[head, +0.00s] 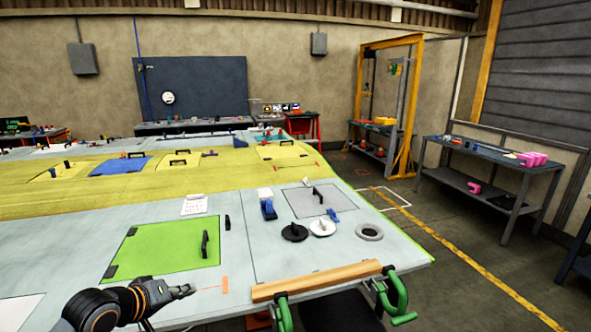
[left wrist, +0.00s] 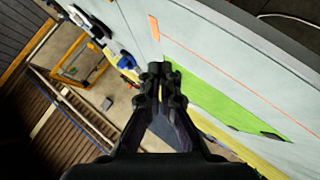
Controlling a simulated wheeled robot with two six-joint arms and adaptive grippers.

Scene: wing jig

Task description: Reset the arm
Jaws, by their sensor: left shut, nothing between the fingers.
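My left gripper (head: 184,290) comes in at the lower left of the head view, just above the near edge of the wing jig's pale top (head: 200,255). It is in front of the green panel (head: 160,246) and clear of it. In the left wrist view the gripper (left wrist: 160,72) has its fingertips together with nothing between them. The green panel also shows in that view (left wrist: 215,105), behind and right of the fingers. My right gripper is not in view.
A wooden bar (head: 318,281) with green clamps (head: 395,298) lies along the near edge. Round discs (head: 295,232), a blue block (head: 268,209) and a grey ring (head: 369,232) rest behind it. A side table (head: 500,158) stands at right. Open floor lies between.

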